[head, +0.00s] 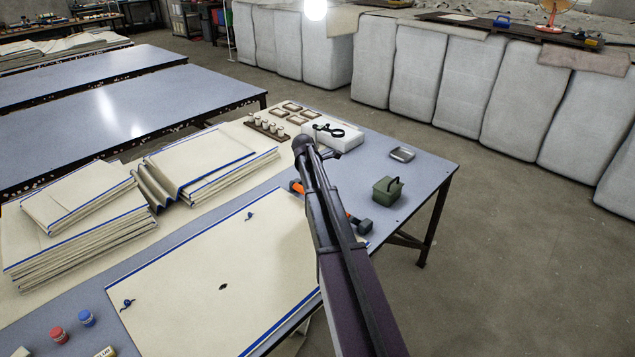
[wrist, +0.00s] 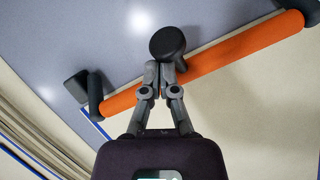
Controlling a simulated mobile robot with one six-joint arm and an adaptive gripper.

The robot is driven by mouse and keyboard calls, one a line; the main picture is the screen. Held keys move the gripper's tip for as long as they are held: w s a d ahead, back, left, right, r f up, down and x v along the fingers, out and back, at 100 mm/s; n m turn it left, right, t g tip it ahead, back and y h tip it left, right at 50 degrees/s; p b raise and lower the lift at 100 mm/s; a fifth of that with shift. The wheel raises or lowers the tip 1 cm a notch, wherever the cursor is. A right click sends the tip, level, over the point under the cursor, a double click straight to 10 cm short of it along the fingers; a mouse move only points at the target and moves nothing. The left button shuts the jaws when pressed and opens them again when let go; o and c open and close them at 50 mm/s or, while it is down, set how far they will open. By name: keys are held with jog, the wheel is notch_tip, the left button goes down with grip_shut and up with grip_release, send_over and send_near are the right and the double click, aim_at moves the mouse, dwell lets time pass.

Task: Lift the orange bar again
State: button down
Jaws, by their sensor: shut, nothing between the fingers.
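The orange bar (wrist: 235,54) lies slantwise across the wrist view, with a dark fitting at its left end and a round black knob (wrist: 167,43) near its middle. My gripper (wrist: 167,68) is shut and empty, its fingertips over the bar just below the knob. I cannot tell whether they touch it. In the head view the orange bar (head: 296,187) shows on both sides of my arm at the table's right part; my arm hides its middle. I cannot make out my gripper clearly there.
The blue-grey table (head: 425,170) holds a large cream cloth (head: 220,270) with blue edging and folded cloth stacks (head: 75,225) at left. A green box (head: 387,191), a metal tray (head: 402,153) and a white block (head: 335,138) stand near the bar. Clear tabletop lies at the right.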

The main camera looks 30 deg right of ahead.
jog(key=shift+w+d+g+y, duration=0.3)
jog(key=shift+d+y, duration=0.3)
jog(key=shift+d, duration=0.25)
jog(key=shift+w+d+g+y, duration=0.2)
jog(key=shift+w+d+y, duration=0.1)
jog(key=shift+d+y, duration=0.4)
jog(key=shift+d, duration=0.1)
jog(key=w+a+r+p, duration=0.1)
jog(key=a+r+p, duration=0.4)
jog(key=r+p, duration=0.5)
jog(key=shift+w+r+p, duration=0.15)
jog(key=shift+r+p, duration=0.1)
jog(key=shift+p, duration=0.2)
dwell(0.6)
